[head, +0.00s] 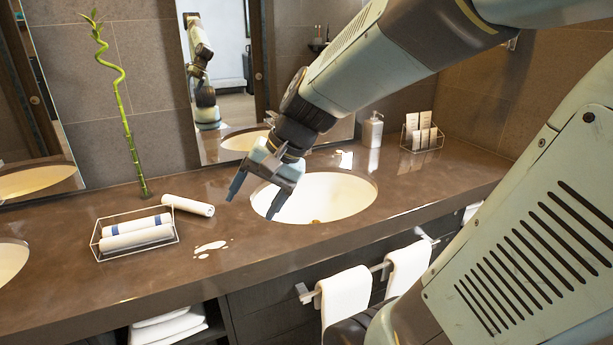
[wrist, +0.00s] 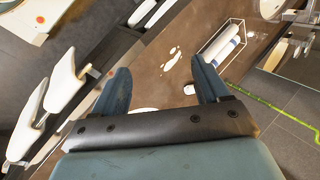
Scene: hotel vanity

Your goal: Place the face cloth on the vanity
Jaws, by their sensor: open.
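A rolled white cloth (head: 188,205) lies on the brown vanity top (head: 150,280), just right of a wire basket (head: 103,245). Rolled cloths with blue stripes (head: 137,233) lie in the basket and also show in the wrist view (wrist: 220,48). Which of these is the face cloth I cannot tell. My gripper (head: 255,203) is open and empty, fingers pointing down above the vanity near the left side of the sink. It is right of the loose roll and apart from it. In the wrist view the open fingers (wrist: 160,68) show nothing between them held.
White spilled patches (head: 210,248) lie on the counter in front of the loose roll. The sink (head: 325,195) is right of my gripper. A bamboo stalk (head: 122,100), soap dispenser (head: 372,130) and rack (head: 422,135) stand at the back. White towels (head: 345,295) hang below the front edge.

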